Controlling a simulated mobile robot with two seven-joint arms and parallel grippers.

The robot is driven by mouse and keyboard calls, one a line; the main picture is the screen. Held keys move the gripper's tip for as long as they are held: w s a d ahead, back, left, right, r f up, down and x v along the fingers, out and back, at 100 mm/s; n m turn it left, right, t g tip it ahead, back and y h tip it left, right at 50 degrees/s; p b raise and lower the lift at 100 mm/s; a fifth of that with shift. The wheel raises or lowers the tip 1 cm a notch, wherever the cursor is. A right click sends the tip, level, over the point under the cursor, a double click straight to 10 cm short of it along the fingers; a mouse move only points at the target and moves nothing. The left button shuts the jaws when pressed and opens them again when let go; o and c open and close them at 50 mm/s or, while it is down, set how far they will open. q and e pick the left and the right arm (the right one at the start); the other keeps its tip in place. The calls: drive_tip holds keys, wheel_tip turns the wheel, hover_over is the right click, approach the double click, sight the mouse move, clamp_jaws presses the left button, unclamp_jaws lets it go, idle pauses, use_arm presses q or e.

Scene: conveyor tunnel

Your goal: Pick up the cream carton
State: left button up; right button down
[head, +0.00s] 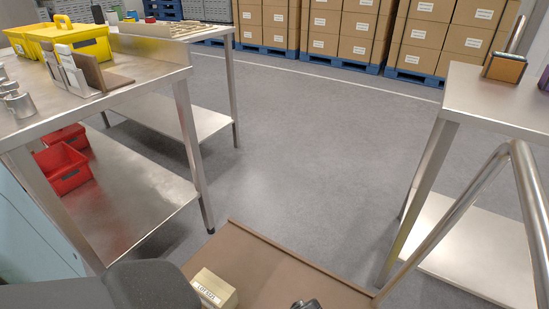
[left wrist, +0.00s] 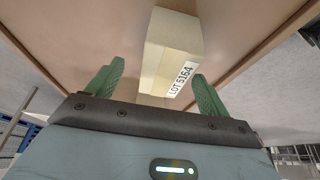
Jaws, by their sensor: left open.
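In the left wrist view the carton (left wrist: 172,48) lies ahead of my left gripper (left wrist: 155,82), with a white label reading LOT 5164. The green fingers are open, and the carton's near end appears in line with the gap between them. I cannot tell whether either finger touches it. In the head view my left arm's grey links (head: 110,290) show at bottom left, and the fingers are hidden.
A steel table (head: 130,85) at left bears a yellow caddy (head: 75,42), metal cups and upright panels; red bins (head: 65,172) sit on its shelf. Another steel table (head: 490,100) and a bent metal rail (head: 525,195) stand at right. Stacked cartons (head: 340,25) line the back. The middle floor is clear.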

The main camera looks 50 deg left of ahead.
use_arm(q)
drive_tip(key=b+x, duration=0.1)
drive_tip(key=x, duration=0.1)
drive_tip(key=s+b+x, duration=0.1)
drive_tip(key=x, duration=0.1)
drive_tip(key=shift+a+f, duration=0.2)
drive_tip(key=shift+f, duration=0.2)
drive_tip(key=shift+f, duration=0.15)
idle(0.5)
drive_tip(key=c, duration=0.9)
drive_tip(key=shift+c, duration=1.4)
drive_tip(key=shift+a, duration=0.1)
